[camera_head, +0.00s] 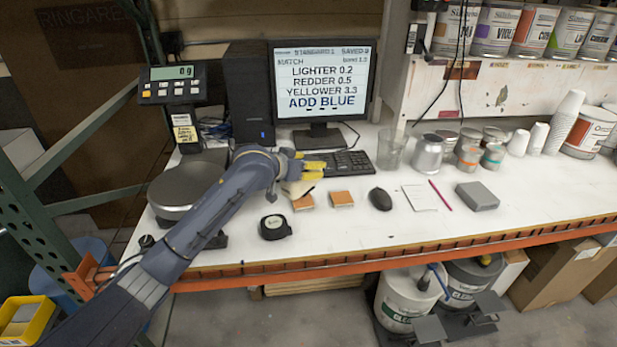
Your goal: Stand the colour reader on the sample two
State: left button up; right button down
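My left gripper (318,170) reaches in over the white bench, its yellow fingertips pointing right, in front of the keyboard. Its two fingertips look close together; I cannot tell whether they are open or shut. A cream-coloured item (297,188) shows just below them, partly hidden; I cannot tell if they touch it. Two small orange-brown sample squares lie in front: a left one (303,202) and a right one (341,199). A small black rounded device with a pale face (275,228) sits nearer the front edge; I cannot tell whether it is the colour reader. My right gripper is not in view.
A black mouse (380,199), white paper (420,198), pink pencil (440,195) and grey box (477,196) lie to the right. The keyboard (339,163) and monitor (322,88) stand behind. Cups and cans fill the back right. A scale (178,190) is at left.

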aim_at(294, 190)
pick_arm(q)
jog(key=shift+f, duration=2.1)
jog(key=o, duration=1.5)
jog(key=shift+f, duration=0.2)
jog(key=shift+r, duration=0.2)
jog(key=v, duration=1.2)
jog(key=shift+f, duration=0.1)
